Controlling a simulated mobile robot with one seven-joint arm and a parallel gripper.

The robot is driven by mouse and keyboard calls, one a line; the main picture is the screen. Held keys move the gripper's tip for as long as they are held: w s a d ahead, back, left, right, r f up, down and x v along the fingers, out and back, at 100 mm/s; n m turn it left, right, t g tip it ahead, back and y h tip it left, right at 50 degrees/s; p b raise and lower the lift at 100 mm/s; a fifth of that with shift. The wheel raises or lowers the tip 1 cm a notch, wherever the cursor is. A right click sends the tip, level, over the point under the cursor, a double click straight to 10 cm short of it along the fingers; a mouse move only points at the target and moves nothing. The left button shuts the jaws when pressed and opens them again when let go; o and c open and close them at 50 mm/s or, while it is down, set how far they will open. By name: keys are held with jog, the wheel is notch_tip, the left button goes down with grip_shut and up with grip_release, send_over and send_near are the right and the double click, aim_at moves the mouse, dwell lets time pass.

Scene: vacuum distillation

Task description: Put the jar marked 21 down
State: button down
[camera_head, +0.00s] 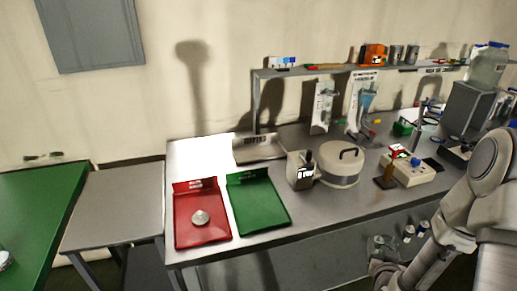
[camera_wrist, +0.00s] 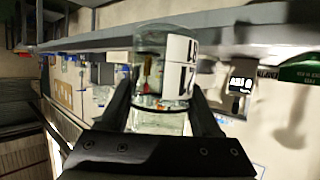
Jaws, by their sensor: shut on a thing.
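A clear glass jar (camera_wrist: 150,75) with a white label stands between my fingers in the wrist view. The black print on the label is turned and only partly in view, so I cannot read the full number. My gripper (camera_wrist: 163,100) is shut on the jar, one dark finger at each side. In the head view my gripper (camera_head: 385,268) is low at the lower right, in front of the bench's front edge. Small glassware shows around it there, and I cannot tell which piece is the held jar.
The grey bench (camera_head: 330,215) carries a red tray (camera_head: 190,234) with a pale round thing, a green tray (camera_head: 262,212), a lidded pot (camera_head: 341,166) and a white device (camera_head: 408,171). A bare side table (camera_head: 113,205) stands at left.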

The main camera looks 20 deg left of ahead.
jog(key=r+p, duration=0.1)
jog(key=r, duration=0.1)
jog(key=r+p, duration=0.3)
jog(key=r, duration=0.1)
jog(key=shift+s+a, duration=0.2)
jog(key=shift+a, duration=0.15)
